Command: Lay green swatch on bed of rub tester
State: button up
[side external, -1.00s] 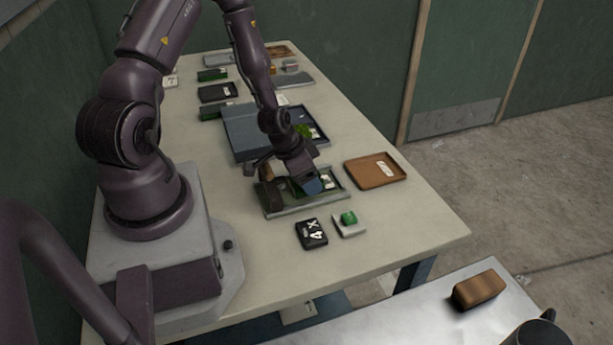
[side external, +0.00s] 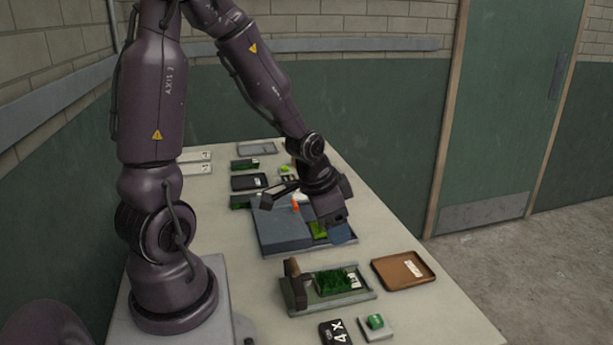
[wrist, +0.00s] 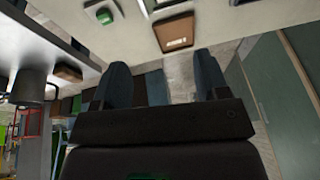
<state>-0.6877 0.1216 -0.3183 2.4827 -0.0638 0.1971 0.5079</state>
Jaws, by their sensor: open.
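The rub tester (side external: 358,297) is a flat grey-green plate near the front of the table, with a brown upright block (side external: 294,283) at its left end. A dark green turf swatch (side external: 336,280) with a white label at its right lies on its bed. My gripper (side external: 337,230) is behind the tester, low over the right part of a blue-grey case (side external: 281,236). A lighter green piece (side external: 318,230) shows in the case, partly behind my gripper. In the wrist view my gripper (wrist: 160,80) has its two blue fingers wide apart, with nothing between them.
A brown tray (side external: 422,277) with a white label lies right of the tester. A black "4X" block (side external: 336,334) and a white pad (side external: 377,334) with a green cube (side external: 375,321) lie in front. Black trays and green pieces stand along the back left.

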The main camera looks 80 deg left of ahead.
jog(key=s+d+r+t, duration=0.1)
jog(key=s+d+r, duration=0.3)
jog(key=r, duration=0.4)
jog(key=s+d+r, duration=0.4)
jog(key=d+r, duration=0.2)
jog(key=r, duration=0.3)
jog(key=shift+s+d+n+t+h, duration=0.15)
jog(key=shift+s+n+t+h, duration=0.05)
jog(key=shift+n+t+h, duration=0.2)
